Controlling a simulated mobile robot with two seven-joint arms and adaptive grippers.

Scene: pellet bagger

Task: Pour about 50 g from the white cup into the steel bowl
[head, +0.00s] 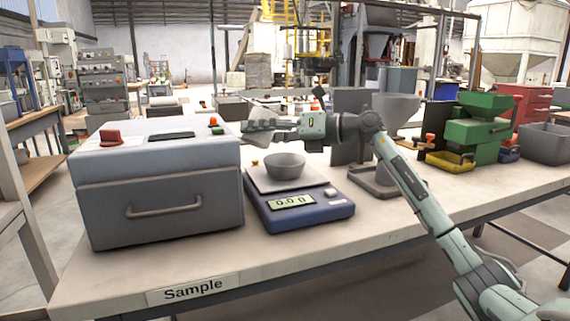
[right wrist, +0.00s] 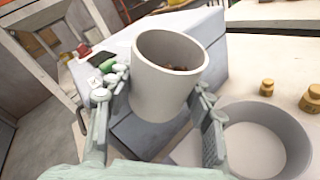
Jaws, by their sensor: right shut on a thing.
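My right gripper (head: 272,124) is shut on the white cup (head: 256,124), held in the air above and slightly left of the steel bowl (head: 286,166). In the right wrist view the cup (right wrist: 165,90) sits between the two fingers, with brown pellets inside; its exact tilt is hard to tell. The bowl (right wrist: 262,150) shows at the lower right of that view, and its visible inside looks empty. It stands on the plate of a blue scale (head: 305,212), whose display reads 0.0. My left gripper is not in view.
A grey machine box (head: 160,205) with a handle and red knob stands left of the scale. Small brass weights (right wrist: 267,87) lie near the bowl. A grey stand (head: 375,180) and a green machine (head: 476,135) are to the right. The table's front strip is clear.

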